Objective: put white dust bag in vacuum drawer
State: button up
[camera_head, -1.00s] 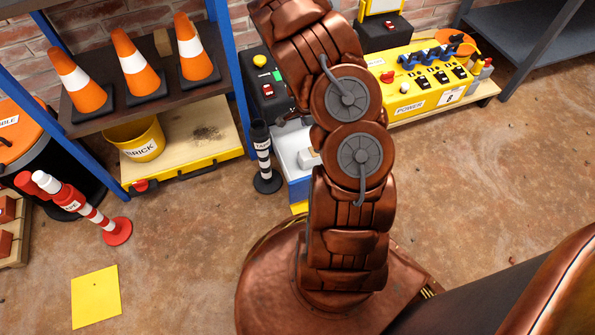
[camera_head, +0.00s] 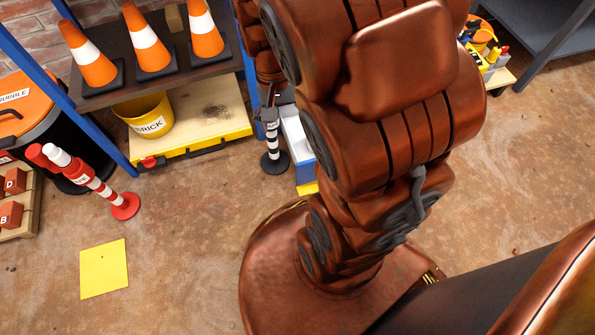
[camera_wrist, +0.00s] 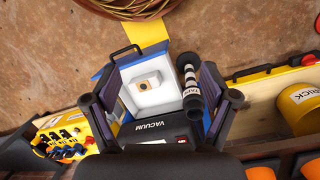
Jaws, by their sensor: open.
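The vacuum (camera_wrist: 150,127) shows in the wrist view, a black-topped unit with its drawer pulled out. The drawer (camera_wrist: 167,104) has a white inside, blue sides and a yellow front part. A small white dust bag (camera_wrist: 149,84) with a tan, holed face lies inside the drawer. My gripper (camera_wrist: 153,75) is open and empty, one finger on each side of the drawer in this view. In the head view, the drawer (camera_head: 293,132) shows only partly; my arm hides the vacuum and I cannot make out the bag there.
A black-and-white striped post (camera_head: 271,146) stands close beside the drawer; in the wrist view it is near my right finger. A shelf holds orange cones (camera_head: 145,40) and a yellow bucket (camera_head: 147,116). A red-and-white post (camera_head: 95,184) and yellow floor square (camera_head: 104,268) are at left, with clear floor between.

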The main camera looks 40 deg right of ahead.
jog(key=s+a+r+n, duration=0.3)
jog(key=s+n, duration=0.1)
jog(key=s, duration=0.3)
jog(key=s+a+r+n+g, duration=0.1)
jog(key=s+a+r+n, duration=0.2)
jog(key=s, duration=0.4)
jog(key=shift+a+n, duration=0.6)
jog(key=shift+a, duration=0.1)
notch_tip(320, 180, up, 40)
jog(key=t+p, duration=0.1)
jog(key=p, duration=3.7)
jog(key=shift+w, duration=0.4)
jog(key=shift+d+f, duration=0.1)
jog(key=shift+f, duration=0.1)
